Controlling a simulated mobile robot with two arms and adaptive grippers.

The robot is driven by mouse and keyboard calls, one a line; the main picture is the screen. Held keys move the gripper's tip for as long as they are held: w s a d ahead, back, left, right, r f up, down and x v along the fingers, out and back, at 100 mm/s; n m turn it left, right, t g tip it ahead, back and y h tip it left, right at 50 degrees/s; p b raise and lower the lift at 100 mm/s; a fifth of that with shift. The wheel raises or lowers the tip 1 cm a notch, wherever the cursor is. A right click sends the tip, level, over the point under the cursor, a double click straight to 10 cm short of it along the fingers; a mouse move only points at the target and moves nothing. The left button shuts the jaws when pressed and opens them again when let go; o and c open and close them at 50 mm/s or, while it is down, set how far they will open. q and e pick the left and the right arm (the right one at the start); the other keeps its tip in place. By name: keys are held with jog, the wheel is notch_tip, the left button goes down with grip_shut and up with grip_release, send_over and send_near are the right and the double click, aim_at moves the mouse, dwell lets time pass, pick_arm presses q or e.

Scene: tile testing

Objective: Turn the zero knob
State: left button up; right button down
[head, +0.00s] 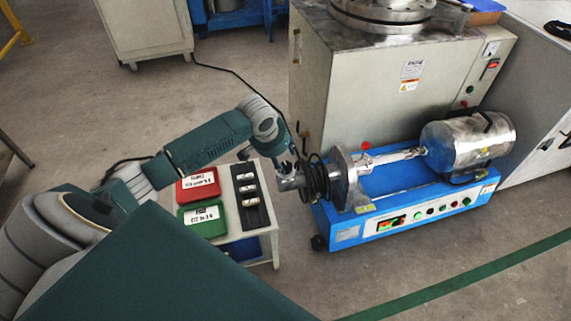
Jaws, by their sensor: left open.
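The blue test machine (415,222) stands right of centre with a row of small controls along its front panel. A lit display (391,223) is at the left of the row. Several small round knobs or buttons (443,208) run to its right; they are too small to tell which one is the zero knob. My left gripper (318,178), dark and small, is at the machine's left end, up and left of the panel and apart from the controls. It is open, with no object seen in it. My right gripper is not in view.
A low white table (258,247) holds a red box (198,186), a green box (203,220) and a black tray (249,197) with small pieces, beside my left arm. A large beige cabinet (350,100) stands behind the machine. The floor in front is clear.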

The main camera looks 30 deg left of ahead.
aim_at(286, 165)
pick_arm(q)
jog(key=b+x, duration=0.2)
jog(key=x, duration=0.4)
jog(key=shift+w+f, duration=0.2)
jog(key=shift+f, duration=0.1)
jog(key=shift+r, duration=0.1)
jog(key=c, duration=1.1)
